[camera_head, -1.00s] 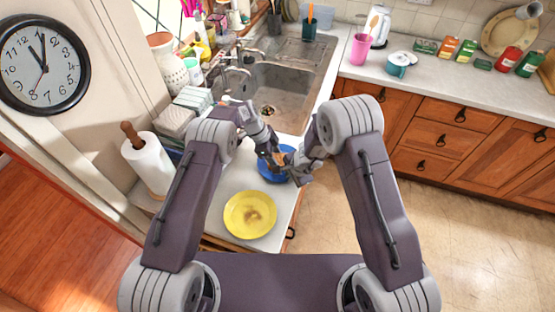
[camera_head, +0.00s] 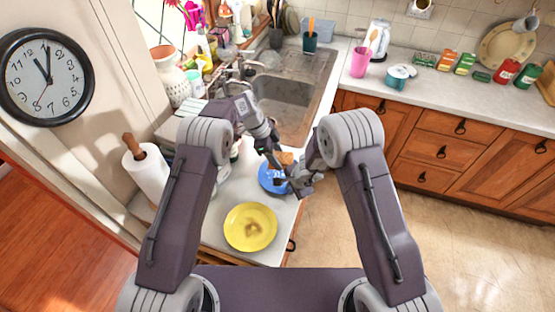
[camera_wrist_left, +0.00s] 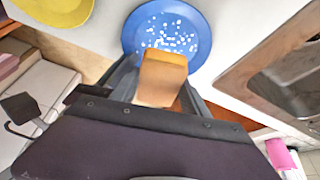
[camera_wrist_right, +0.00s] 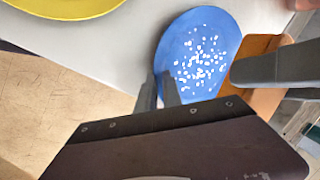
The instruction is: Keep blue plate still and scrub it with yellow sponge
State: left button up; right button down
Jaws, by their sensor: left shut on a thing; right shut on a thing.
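The blue plate (camera_head: 268,178) lies on the white counter, with white specks over its face; it also shows in the left wrist view (camera_wrist_left: 165,28) and right wrist view (camera_wrist_right: 192,50). My right gripper (camera_head: 292,180) is shut on the plate's near rim, its fingers (camera_wrist_right: 164,90) at the edge. My left gripper (camera_head: 274,160) is shut on the yellow-orange sponge (camera_head: 285,157). The sponge (camera_wrist_left: 162,72) is at the plate's far edge in the head view; I cannot tell whether it touches. In the right wrist view the sponge (camera_wrist_right: 262,85) is partly behind the left gripper's finger.
A yellow plate (camera_head: 250,226) with a brown stain lies on the counter nearer me. The sink (camera_head: 285,100) is beyond the blue plate. A paper towel roll (camera_head: 147,175) stands at the left. Open floor lies to the right of the counter.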

jog(key=shift+s+d+f, duration=0.1)
jog(key=shift+s+f, duration=0.1)
jog(key=shift+f, duration=0.05)
pick_arm(q)
jog(key=shift+f, duration=0.1)
pick_arm(e)
jog(key=c, duration=1.4)
grip_release()
jog(key=shift+w, duration=0.1)
jog(key=shift+c, duration=0.2)
jog(key=shift+r, duration=0.1)
pick_arm(q)
jog(key=shift+w, duration=0.15)
pick_arm(e)
jog(key=shift+r, duration=0.3)
jog(key=v, duration=1.1)
jog(key=shift+r, duration=0.25)
jog(key=shift+f, duration=0.1)
